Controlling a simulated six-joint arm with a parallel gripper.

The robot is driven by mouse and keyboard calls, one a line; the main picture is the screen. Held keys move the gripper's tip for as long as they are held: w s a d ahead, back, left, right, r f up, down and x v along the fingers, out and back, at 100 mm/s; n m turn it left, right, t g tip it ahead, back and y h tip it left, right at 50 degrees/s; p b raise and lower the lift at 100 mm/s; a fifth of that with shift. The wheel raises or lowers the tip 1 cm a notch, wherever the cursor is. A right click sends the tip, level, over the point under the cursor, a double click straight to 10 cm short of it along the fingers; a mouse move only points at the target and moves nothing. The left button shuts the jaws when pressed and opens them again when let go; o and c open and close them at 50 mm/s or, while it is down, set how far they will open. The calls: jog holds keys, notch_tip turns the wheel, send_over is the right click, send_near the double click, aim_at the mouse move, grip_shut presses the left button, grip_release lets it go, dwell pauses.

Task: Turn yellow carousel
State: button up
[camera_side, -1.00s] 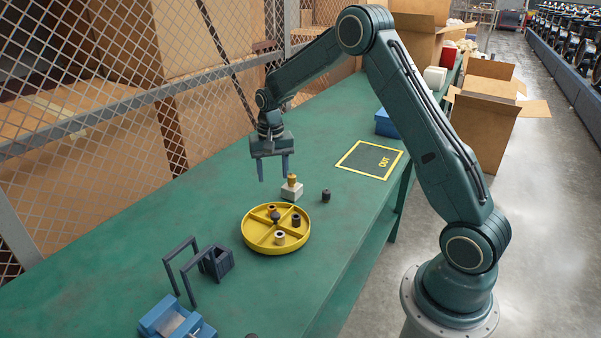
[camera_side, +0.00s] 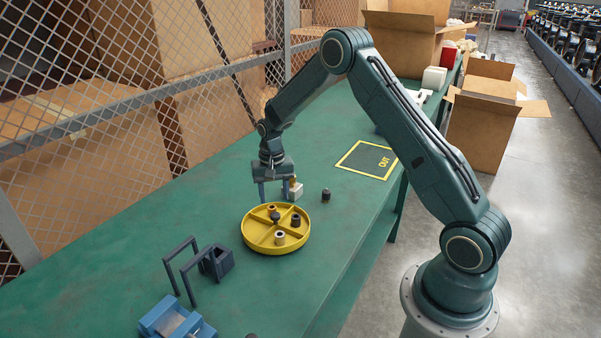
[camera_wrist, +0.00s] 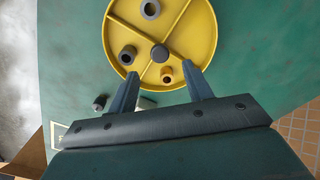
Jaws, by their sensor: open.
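The yellow carousel (camera_side: 257,238) is a round tray with dividers, flat on the green bench. It also fills the top of the wrist view (camera_wrist: 192,40). It has a dark central knob (camera_wrist: 160,53). Its compartments hold a grey ring (camera_wrist: 150,9), a dark bushing (camera_wrist: 128,55) and a small orange-brown ring (camera_wrist: 167,74). My gripper (camera_side: 274,201) is open and empty, above and just behind the carousel's far edge in the side view. In the wrist view, its fingertips (camera_wrist: 161,70) appear either side of the area near the knob, apart from it.
A white block (camera_side: 295,192) stands close beside my gripper, partly covered by a finger. A dark cylinder (camera_side: 326,195) stands to its right. The yellow-edged OUT mat (camera_side: 366,160) lies behind. A dark frame (camera_side: 184,268), dark bin (camera_side: 218,263) and blue fixture (camera_side: 175,318) stand front left.

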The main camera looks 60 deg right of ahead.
aim_at(275, 214)
jog(key=shift+f, duration=3.3)
jog(key=shift+c, duration=0.4)
grip_shut()
